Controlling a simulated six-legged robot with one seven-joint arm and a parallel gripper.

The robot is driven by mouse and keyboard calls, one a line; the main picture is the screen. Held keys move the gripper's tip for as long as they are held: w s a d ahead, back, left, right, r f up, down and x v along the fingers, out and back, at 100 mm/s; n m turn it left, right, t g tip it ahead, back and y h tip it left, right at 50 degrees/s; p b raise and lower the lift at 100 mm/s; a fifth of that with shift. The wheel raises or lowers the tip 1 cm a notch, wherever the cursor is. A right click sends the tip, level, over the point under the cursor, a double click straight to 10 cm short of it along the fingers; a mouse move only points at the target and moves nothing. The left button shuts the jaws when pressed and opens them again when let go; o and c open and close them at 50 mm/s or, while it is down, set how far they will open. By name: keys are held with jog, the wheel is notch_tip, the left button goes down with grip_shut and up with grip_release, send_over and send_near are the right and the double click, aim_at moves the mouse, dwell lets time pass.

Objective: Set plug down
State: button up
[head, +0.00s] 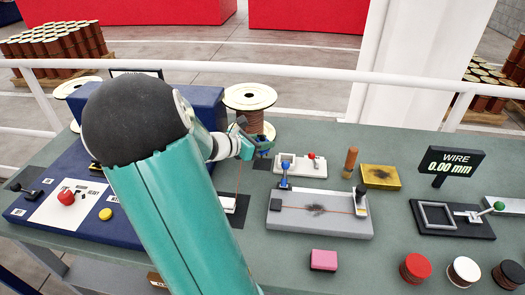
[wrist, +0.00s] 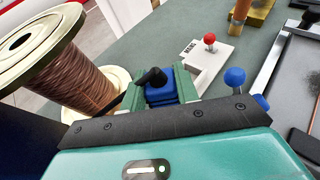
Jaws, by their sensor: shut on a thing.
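In the head view my gripper (head: 254,143) is beside the copper-wound spool (head: 250,97), over the back of the green bench (head: 300,246). Only a small blue part of the plug shows there, and its underside is hidden. I cannot tell whether the plug touches the bench.
A white block with a red knob (head: 311,157) lies right of my gripper. A blue-knobbed lever (head: 283,168) stands close by on a grey wire fixture (head: 318,222). A wooden peg (head: 350,162) and yellow block (head: 380,177) are farther right. A white rail (head: 310,72) runs behind.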

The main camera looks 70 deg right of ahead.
jog(key=shift+w+d+f, duration=0.15)
jog(key=shift+d+f, duration=0.35)
jog(key=shift+f, duration=0.1)
jog(key=shift+w+d+f, duration=0.15)
jog(key=shift+d+f, duration=0.3)
jog(key=shift+f, duration=1.6)
jog(key=shift+f, duration=0.2)
jog(key=o, duration=1)
jog(key=shift+r, duration=0.25)
jog(key=v, duration=1.2)
jog(key=shift+w+a+f, duration=0.1)
jog(key=shift+a, duration=0.05)
